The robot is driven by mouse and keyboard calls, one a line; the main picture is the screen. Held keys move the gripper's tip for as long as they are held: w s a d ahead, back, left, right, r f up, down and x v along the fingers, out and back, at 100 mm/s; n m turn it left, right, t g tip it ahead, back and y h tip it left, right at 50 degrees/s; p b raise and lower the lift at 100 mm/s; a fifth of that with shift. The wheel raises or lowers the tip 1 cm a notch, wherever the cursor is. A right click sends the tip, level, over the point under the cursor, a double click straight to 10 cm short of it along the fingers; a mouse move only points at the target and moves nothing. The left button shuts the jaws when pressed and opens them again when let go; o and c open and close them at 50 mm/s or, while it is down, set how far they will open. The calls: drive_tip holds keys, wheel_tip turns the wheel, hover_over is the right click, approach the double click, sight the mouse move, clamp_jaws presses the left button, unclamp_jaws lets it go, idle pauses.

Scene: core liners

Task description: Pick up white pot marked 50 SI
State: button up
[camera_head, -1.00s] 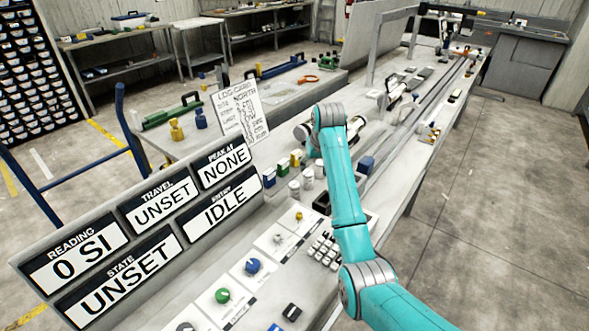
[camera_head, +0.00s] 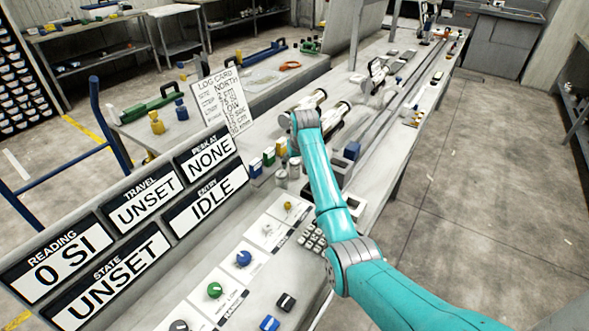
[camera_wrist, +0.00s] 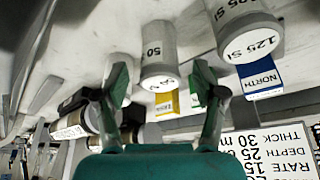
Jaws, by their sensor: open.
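The white pot marked 50 (camera_wrist: 157,48) is in the upper middle of the wrist view, with its round end face towards me; the rest of its marking is not clear. My gripper (camera_wrist: 161,78) is open, with one finger to each side of this pot in the picture. Contact cannot be told. A white pot marked 125 SI (camera_wrist: 240,30) stands to its right. Another white pot (camera_wrist: 122,68) is partly hidden behind the left finger. In the head view, small white pots (camera_head: 281,178) stand by my arm, their markings too small to read. My fingers are hidden there.
Blue, green and yellow blocks (camera_head: 268,156) stand beside the pots. A blue NORTH block (camera_wrist: 262,78) and yellow block (camera_wrist: 167,104) show close by in the wrist view. The log card (camera_head: 223,100), display board (camera_head: 130,225) and knobs (camera_head: 244,258) surround the work area.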

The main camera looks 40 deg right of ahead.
drive_tip(key=shift+w+d+f, duration=0.1)
drive_tip(key=shift+w+f, duration=0.15)
drive_tip(key=shift+f, duration=0.35)
drive_tip(key=c, duration=1.3)
drive_tip(key=shift+r, duration=0.1)
